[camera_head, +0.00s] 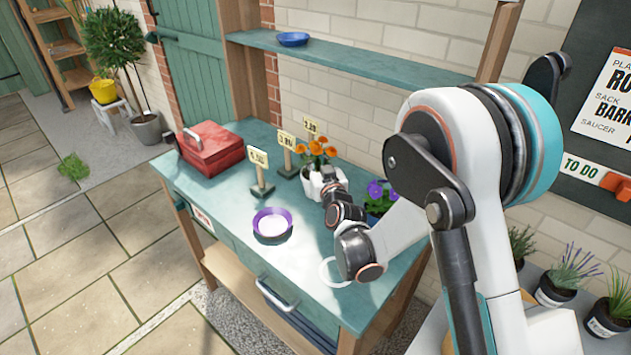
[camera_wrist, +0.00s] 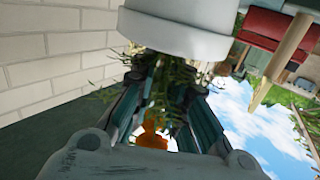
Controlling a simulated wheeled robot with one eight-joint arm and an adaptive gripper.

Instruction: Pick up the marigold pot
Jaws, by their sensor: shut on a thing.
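The marigold pot (camera_head: 311,187) is white with orange flowers and green leaves. It is at the back of the green bench, right of the price signs. My gripper (camera_head: 329,182) reaches it from the front right and is shut on it. In the wrist view the pale pot (camera_wrist: 190,35) fills the top, upside down in the picture. My gripper's fingers (camera_wrist: 168,80) lie on both sides of the stems, close to the pot, with an orange bloom between them. The exact contact is hidden, and I cannot tell whether the pot touches the bench.
A purple saucer (camera_head: 258,220) with a pale middle lies on the bench (camera_head: 230,262). A red toolbox (camera_head: 209,150) stands at its left end. Several price signs (camera_head: 258,170) stand left of the marigold. A purple-flowered pot (camera_head: 379,207) is close on the right. A shelf (camera_head: 350,58) runs above.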

